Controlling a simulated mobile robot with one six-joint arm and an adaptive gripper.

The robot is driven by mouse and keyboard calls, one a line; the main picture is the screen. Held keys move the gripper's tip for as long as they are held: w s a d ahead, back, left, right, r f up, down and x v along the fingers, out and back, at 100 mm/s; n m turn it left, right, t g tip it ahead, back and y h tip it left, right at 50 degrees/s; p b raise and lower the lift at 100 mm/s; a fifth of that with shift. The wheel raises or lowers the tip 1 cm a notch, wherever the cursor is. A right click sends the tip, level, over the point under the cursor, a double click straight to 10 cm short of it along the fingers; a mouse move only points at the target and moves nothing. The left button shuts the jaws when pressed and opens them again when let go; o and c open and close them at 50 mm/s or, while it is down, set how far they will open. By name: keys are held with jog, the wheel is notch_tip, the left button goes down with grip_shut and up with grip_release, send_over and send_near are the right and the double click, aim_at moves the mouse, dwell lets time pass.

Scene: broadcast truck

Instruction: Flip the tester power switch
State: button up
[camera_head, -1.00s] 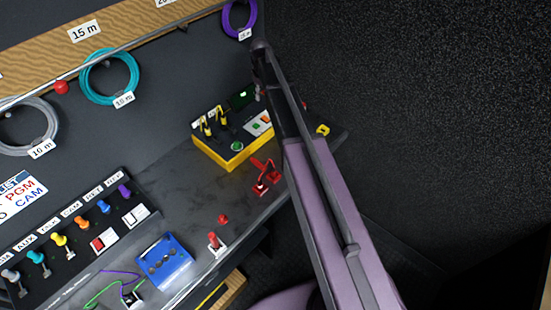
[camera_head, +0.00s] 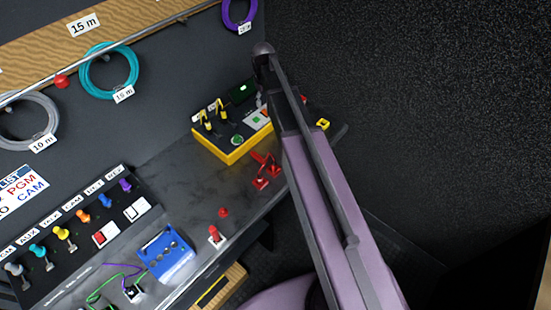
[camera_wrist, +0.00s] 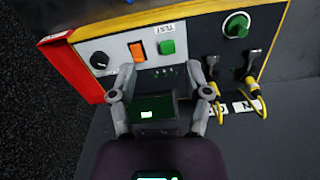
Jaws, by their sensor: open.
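The tester is a yellow-edged box (camera_head: 232,152) on the dark bench in the head view, partly hidden by my arm. In the wrist view its pale panel (camera_wrist: 183,48) carries an orange rocker switch (camera_wrist: 138,51), a green button (camera_wrist: 167,47) under a TEST label and a black knob (camera_wrist: 99,60). I take the orange rocker for the power switch, though no label on it is readable. My gripper (camera_wrist: 160,70) is open and empty in front of the panel. Its left fingertip is just below the orange rocker in the picture, the right one below and right of the green button; contact cannot be told.
Yellow plugs (camera_wrist: 254,88) with cables stand beside the right finger, under a green knob (camera_wrist: 236,25). A small screen (camera_wrist: 157,112) shows between the fingers. In the head view a red clamp-like part (camera_head: 263,170) and a blue box (camera_head: 166,254) sit on the bench.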

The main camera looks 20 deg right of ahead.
jog(key=s+a+f+m+b, duration=0.1)
jog(key=s+f+m+b, duration=0.1)
jog(key=s, duration=0.9)
jog(key=s+a+f+m+b, duration=0.1)
jog(key=s+f+m+b, duration=0.1)
jog(key=s, duration=0.9)
jog(key=shift+a+f+m+b, duration=0.2)
jog(key=shift+f+m+b, duration=0.2)
jog(key=shift+f+b, duration=0.4)
dwell(0.4)
